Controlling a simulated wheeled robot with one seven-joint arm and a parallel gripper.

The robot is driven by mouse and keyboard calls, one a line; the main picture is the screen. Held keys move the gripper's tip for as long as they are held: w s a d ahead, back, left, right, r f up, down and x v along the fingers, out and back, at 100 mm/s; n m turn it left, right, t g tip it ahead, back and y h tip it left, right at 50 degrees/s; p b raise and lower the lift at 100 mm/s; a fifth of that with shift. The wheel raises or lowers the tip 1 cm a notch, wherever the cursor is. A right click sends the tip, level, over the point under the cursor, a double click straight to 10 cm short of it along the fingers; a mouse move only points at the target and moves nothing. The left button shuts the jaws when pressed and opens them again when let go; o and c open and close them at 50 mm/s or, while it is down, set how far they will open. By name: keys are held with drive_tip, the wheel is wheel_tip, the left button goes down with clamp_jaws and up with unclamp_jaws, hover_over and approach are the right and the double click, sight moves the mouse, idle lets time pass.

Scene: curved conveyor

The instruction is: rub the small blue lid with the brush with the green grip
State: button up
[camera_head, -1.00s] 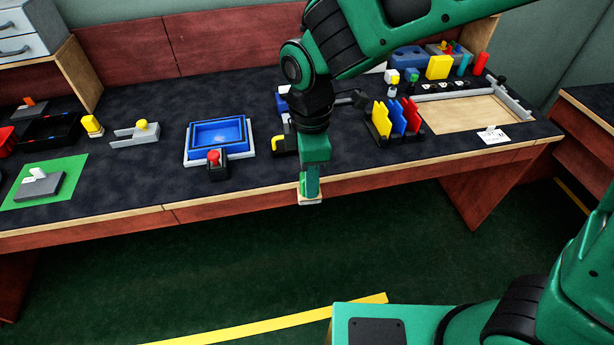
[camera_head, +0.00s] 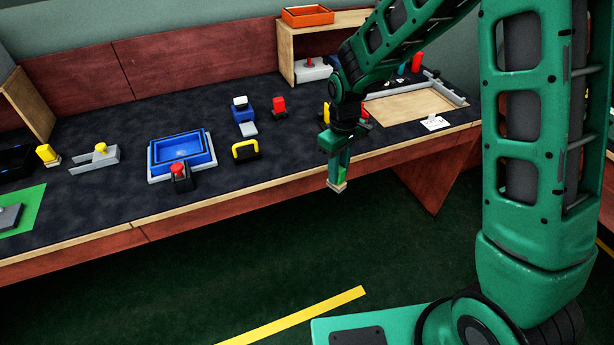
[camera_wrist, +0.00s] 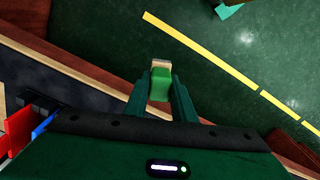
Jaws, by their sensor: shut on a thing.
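My gripper (camera_head: 341,166) is shut on the brush's green grip (camera_wrist: 160,86). The brush hangs with its pale block (camera_head: 337,187) downward, just off the front edge of the bench and over the floor. The wrist view shows the pale block (camera_wrist: 160,64) beyond the fingertips. A small blue piece with a white top (camera_head: 241,110) stands on the bench, left of my gripper. A larger blue tray-like piece (camera_head: 180,151) sits on a white base farther left. I cannot tell for sure which blue piece is the lid.
A red-topped black piece (camera_head: 180,175) is before the tray. A pale board (camera_head: 410,103) lies at right. The dark bench top has free room at front left.

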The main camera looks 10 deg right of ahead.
drive_tip(key=w+d+f+m, duration=0.2)
drive_tip(key=d+f+m, duration=0.1)
drive_tip(key=d, duration=0.4)
drive_tip(key=w+d+f+m, duration=0.2)
drive_tip(key=d+f+m, duration=0.1)
drive_tip(key=d, duration=0.4)
drive_tip(key=shift+d+f+m, duration=0.35)
drive_tip(key=shift+d+m, duration=0.05)
drive_tip(key=shift+m, duration=0.4)
drive_tip(key=shift+s, duration=0.15)
